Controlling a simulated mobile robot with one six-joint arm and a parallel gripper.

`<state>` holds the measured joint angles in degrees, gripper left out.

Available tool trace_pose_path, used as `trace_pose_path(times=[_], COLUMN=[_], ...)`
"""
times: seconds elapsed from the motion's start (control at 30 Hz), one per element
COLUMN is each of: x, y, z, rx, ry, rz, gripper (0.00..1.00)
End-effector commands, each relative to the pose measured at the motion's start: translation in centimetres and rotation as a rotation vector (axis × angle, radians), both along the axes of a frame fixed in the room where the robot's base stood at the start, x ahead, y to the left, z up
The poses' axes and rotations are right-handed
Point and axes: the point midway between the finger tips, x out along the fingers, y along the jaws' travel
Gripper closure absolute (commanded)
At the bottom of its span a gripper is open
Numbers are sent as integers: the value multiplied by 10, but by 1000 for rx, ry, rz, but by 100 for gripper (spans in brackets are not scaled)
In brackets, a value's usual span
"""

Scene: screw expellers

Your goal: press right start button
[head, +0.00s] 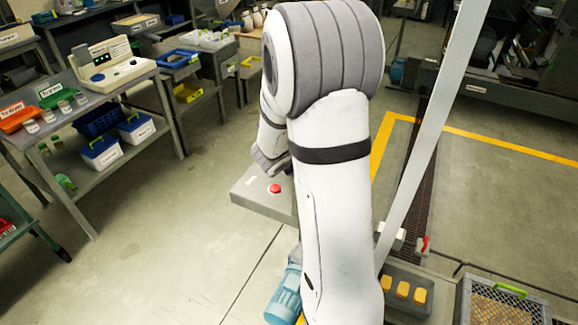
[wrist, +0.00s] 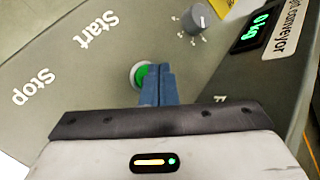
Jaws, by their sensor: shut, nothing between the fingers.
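The green start button (wrist: 141,76), with a pale ring round it, is on a grey control panel (wrist: 75,62) in the wrist view. The word "Start" is printed up and left of it and "Stop" farther left; the stop button is not seen there. My gripper (wrist: 160,72) is shut, its blue fingers together and empty. The fingertips overlap the button's right edge in the picture; I cannot tell whether they touch it. In the head view my arm hides the fingers and most of what lies behind it.
A grey knob (wrist: 200,16) and a black display (wrist: 262,24) reading "0 kg" sit right of the button. In the head view, a grey box (head: 252,202) with a red button (head: 275,188) is beside my arm. A workbench with bins (head: 75,108) stands left; open floor lies between.

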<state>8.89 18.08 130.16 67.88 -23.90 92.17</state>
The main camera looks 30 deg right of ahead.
Motion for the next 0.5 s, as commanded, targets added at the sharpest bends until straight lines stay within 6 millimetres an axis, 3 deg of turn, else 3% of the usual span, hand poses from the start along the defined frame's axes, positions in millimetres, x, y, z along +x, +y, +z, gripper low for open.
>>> trace_pose_path(times=[0.27,0.5], x=[0,0], y=[0,0], z=[0,18], rx=[0,-1], ry=[0,-1], rz=[0,1], gripper=[100,100])
